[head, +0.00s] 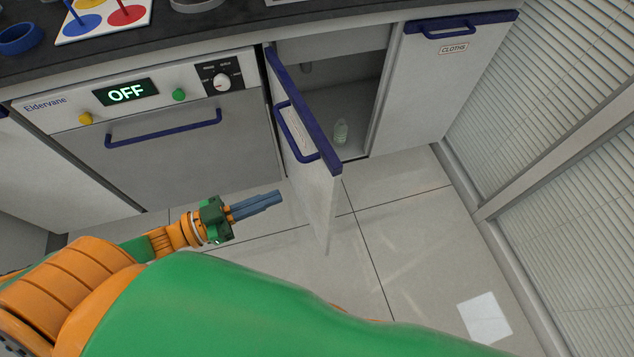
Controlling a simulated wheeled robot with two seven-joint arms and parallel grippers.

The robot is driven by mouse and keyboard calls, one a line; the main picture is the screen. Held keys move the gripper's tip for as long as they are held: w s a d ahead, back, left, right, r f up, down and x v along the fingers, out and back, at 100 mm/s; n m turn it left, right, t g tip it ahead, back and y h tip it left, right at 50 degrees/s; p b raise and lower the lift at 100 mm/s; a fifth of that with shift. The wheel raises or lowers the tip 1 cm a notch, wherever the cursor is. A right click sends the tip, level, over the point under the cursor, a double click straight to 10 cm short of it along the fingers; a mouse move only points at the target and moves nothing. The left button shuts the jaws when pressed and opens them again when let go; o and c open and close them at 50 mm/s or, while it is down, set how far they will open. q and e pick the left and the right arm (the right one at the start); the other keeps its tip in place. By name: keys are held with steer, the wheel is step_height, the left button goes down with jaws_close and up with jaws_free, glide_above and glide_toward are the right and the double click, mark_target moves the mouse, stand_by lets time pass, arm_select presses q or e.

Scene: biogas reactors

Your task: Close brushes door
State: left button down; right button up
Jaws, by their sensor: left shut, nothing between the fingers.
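The cabinet door (318,195) stands open, swung out into the room from its hinge side. It is white with a blue top edge and a blue handle (291,138). A label on its front is too slanted to read. Behind it the open cabinet (335,97) shows a dark inside with a small clear bottle (341,132) on its floor. My left gripper (279,197) is shut and empty, just left of the door's free edge and below the handle, apparently apart from the door. My right gripper is not in view.
An oven-like appliance (180,150) reading OFF, with a blue handle, is left of the open cabinet. A shut door labelled CLOTHS (425,90) is to the right. Slatted blinds (575,120) line the right side.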

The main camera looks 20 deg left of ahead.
mark_target(327, 176)
arm_select(q)
steer(key=x, duration=0.9)
steer(key=shift+w+d, duration=0.25)
steer(key=shift+w, duration=0.05)
